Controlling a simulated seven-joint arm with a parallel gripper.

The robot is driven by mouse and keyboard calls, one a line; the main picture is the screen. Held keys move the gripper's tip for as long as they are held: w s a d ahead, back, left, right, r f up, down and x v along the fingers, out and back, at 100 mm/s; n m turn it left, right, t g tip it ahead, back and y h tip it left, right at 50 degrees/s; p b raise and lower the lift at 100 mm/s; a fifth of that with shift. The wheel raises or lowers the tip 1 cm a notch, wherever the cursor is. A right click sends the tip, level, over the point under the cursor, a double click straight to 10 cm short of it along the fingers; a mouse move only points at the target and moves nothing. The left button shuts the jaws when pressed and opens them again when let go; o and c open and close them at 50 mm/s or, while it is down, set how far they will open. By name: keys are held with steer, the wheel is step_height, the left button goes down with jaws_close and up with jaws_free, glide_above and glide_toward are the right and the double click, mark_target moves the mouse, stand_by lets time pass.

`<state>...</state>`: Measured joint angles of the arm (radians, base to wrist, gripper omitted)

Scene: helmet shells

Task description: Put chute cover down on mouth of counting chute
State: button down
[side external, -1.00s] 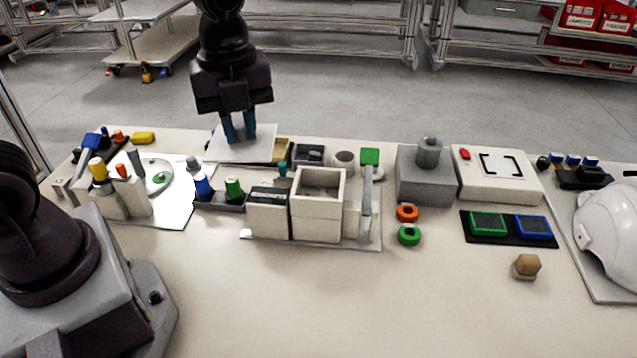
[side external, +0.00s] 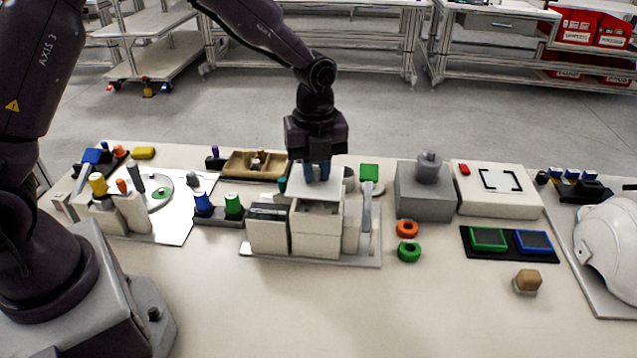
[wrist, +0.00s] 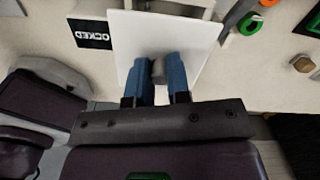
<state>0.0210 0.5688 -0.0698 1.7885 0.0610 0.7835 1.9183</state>
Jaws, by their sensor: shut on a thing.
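The chute cover, a flat white square plate (wrist: 130,30) with a grey knob (wrist: 158,72), is held by that knob between the blue fingers of my gripper (wrist: 157,80). In the side view, my gripper (side external: 317,178) is over the back of the counting chute (side external: 316,240), a white upright box with an open top. The cover (side external: 302,186) looks level and hangs over the back part of the mouth. The front part of the mouth still shows. I cannot tell whether the cover touches the rim. In the wrist view the plate hides most of the chute.
A white box with a dark label (side external: 268,230) stands left of the chute, and a grey upright lever (side external: 366,215) stands to the right. Green (side external: 408,251) and orange (side external: 407,229) rings lie farther right. A brown tray (side external: 255,164) lies behind. The front table is clear.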

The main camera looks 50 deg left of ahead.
mark_target(318, 179)
steer(key=shift+w+f, duration=0.2)
steer(key=shift+f, duration=0.05)
steer(key=shift+w+f, duration=0.1)
steer(key=shift+f, duration=1.5)
steer(key=shift+f, duration=0.1)
steer(key=c, duration=1.1)
jaws_free()
step_height(318, 179, up, 12)
steer(key=shift+r, duration=0.2)
